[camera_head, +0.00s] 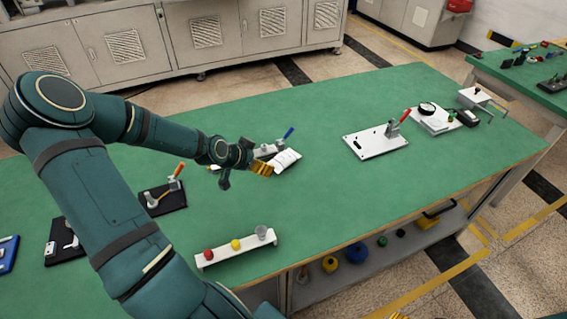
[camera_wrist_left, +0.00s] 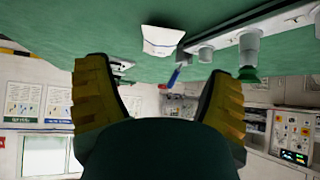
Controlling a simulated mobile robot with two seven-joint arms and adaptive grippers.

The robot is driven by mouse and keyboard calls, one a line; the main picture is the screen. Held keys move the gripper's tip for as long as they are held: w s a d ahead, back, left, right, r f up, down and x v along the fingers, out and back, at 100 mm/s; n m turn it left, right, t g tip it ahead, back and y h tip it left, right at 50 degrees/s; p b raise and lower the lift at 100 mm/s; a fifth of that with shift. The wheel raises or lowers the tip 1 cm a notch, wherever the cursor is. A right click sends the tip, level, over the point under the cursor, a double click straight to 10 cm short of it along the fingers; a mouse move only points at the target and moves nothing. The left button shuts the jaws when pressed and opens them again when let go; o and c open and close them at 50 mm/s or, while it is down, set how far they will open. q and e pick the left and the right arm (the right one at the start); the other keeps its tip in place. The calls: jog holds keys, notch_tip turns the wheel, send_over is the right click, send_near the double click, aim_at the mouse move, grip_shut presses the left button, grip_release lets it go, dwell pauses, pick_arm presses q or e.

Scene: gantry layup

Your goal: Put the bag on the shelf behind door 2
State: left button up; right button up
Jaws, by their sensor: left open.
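A small white packet, which looks like the bag (camera_head: 287,160), lies on the green table top near the middle. My left gripper (camera_head: 262,169) is just left of it, low over the table, with yellow fingers. In the left wrist view the fingers (camera_wrist_left: 158,72) are spread wide with nothing between them, and the white bag (camera_wrist_left: 163,40) lies beyond their tips, apart from them. My right gripper is not in view. Door 2 cannot be picked out: no door number is readable, and I cannot tell which shelf is meant.
A white fixture with a blue-handled clamp (camera_head: 289,132) stands right behind the bag. A white rack (camera_head: 237,248) with small coloured items is at the front edge. A red-handled clamp plate (camera_head: 375,142) is to the right. Grey cabinets (camera_head: 125,48) line the back. The table's middle front is clear.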

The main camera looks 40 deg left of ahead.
aim_at(275, 164)
pick_arm(q)
jog(key=b+x, duration=0.2)
jog(key=x, duration=0.3)
jog(key=shift+a+b+x, duration=0.2)
jog(key=shift+b+x, duration=0.9)
jog(key=shift+x, duration=2.1)
jog(key=c, duration=1)
jog(key=shift+c, duration=0.2)
jog(key=shift+r, duration=0.15)
